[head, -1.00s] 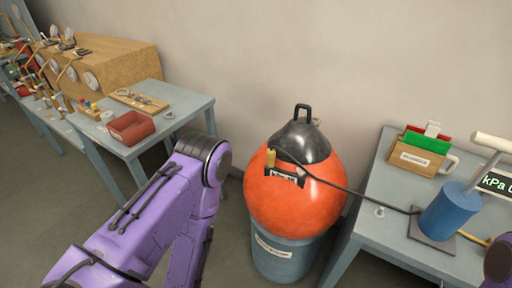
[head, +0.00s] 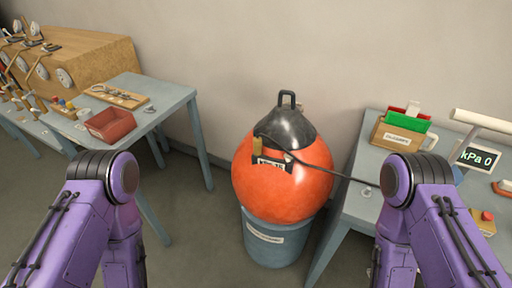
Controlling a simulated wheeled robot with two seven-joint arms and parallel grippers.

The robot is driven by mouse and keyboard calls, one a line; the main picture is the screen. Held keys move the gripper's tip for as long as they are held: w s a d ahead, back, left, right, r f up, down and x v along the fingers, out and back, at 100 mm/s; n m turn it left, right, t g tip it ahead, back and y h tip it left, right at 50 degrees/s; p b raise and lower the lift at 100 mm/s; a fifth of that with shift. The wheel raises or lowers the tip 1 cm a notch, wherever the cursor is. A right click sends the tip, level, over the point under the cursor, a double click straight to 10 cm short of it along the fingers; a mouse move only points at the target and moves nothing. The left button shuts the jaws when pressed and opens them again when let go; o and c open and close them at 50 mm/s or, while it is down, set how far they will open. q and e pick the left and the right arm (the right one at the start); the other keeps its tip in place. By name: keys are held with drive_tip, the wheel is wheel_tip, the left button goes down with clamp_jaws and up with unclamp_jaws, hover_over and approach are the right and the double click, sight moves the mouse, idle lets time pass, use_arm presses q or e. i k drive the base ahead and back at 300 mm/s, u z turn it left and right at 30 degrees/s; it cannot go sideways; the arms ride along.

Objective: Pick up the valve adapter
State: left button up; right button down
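I cannot tell for sure which thing is the valve adapter. A small brass fitting (head: 257,146) sits on the upper left of the orange ball (head: 283,190), at the end of a dark hose (head: 335,174). A small pale piece (head: 366,192) lies on the right table, left of my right arm, too small to make out. Both my arms show in the head view, bent at the lower left and lower right. Neither gripper shows, so what they hold is hidden.
The ball rests on a blue-grey drum (head: 272,240). The right table (head: 345,208) holds a card box (head: 396,138) and a kPa display (head: 478,156). Floor between the tables is partly clear.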

sight(257, 143)
drive_tip(key=z, duration=0.45)
drive_tip(key=k, duration=1)
drive_tip(key=u, duration=0.5)
drive_tip(key=i, duration=1.6)
drive_tip(key=z, duration=0.8)
